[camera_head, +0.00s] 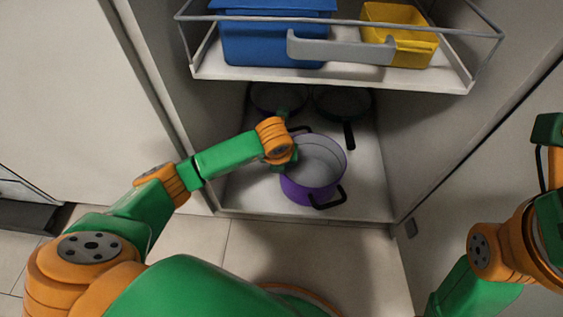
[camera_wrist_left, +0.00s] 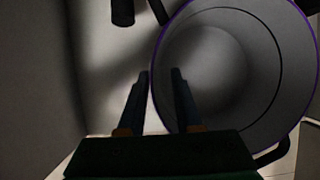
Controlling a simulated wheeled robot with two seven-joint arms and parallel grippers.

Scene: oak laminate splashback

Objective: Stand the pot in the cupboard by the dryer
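The purple pot (camera_head: 312,190), pale grey inside with black side handles, is upright on the cupboard floor (camera_head: 250,205), near its front edge. The left wrist view looks into the pot (camera_wrist_left: 240,75). My left gripper (camera_wrist_left: 160,74) is at the pot's left rim, one finger inside the pot and one outside. A gap shows between the fingers, wider than the thin rim. In the head view the left wrist hides the fingertips. My right arm is at the right edge of the head view; its fingers do not show.
Two dark pans (camera_head: 277,97) (camera_head: 342,101) lie at the back of the cupboard floor. Above is a pull-out wire-railed shelf (camera_head: 260,75) with a blue bin (camera_head: 260,40) and a yellow bin (camera_head: 412,45). Cupboard side walls close in left and right. The floor right of the pot is clear.

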